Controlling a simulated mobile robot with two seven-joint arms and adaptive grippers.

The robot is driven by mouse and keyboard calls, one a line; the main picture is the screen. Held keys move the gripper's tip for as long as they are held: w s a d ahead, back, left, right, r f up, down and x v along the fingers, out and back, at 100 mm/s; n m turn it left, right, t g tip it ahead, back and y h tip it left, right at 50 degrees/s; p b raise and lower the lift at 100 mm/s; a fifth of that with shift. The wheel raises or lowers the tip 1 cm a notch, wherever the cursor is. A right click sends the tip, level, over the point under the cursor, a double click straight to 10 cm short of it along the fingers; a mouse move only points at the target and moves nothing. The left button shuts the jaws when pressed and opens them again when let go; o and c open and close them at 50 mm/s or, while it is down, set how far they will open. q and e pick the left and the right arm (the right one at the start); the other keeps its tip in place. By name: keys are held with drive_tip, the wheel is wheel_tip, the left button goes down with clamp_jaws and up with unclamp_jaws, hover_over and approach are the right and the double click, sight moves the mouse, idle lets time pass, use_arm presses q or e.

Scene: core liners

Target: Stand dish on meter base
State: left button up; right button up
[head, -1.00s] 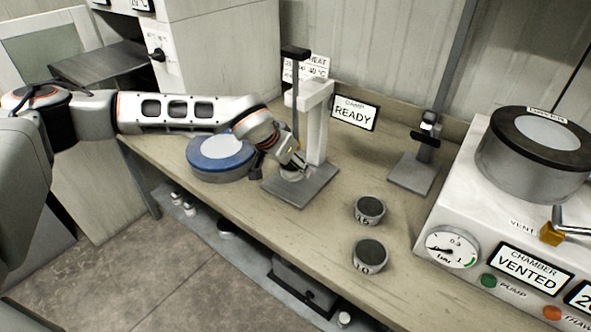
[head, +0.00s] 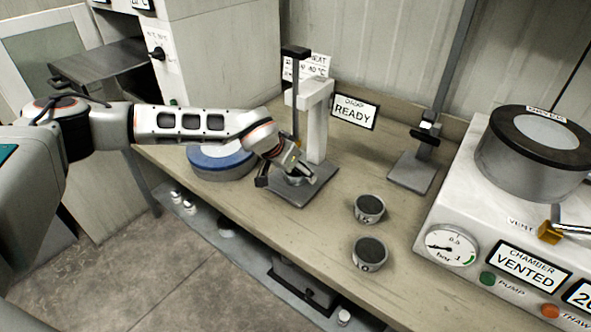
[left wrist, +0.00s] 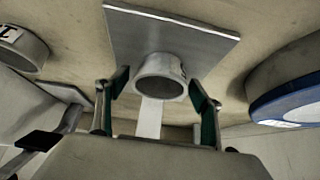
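A small grey round dish (head: 294,181) stands on the square grey base plate (head: 290,199) of a stand with a white column (head: 318,130). In the left wrist view the dish (left wrist: 160,64) is on the plate (left wrist: 205,35), between my fingers. My left gripper (head: 287,180) is low over the plate, its fingers spread on either side of the dish. The left wrist view shows the same fingers (left wrist: 160,84) apart, with small gaps beside the dish. The fingers partly hide the dish in the head view. My right gripper is not in view.
Two dark-topped dishes (head: 369,209) (head: 369,253) stand on the bench right of the plate. A blue-rimmed round container (head: 221,160) is close on the left. Another stand (head: 412,171) is behind, and the vented chamber (head: 500,225) is at right. A READY sign (head: 354,111) stands behind.

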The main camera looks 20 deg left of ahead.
use_arm(q)
drive_tip(key=shift+r, duration=0.15)
drive_tip(key=shift+r, duration=0.25)
drive_tip(key=v, duration=1.1)
drive_tip(key=shift+s+r, duration=0.25)
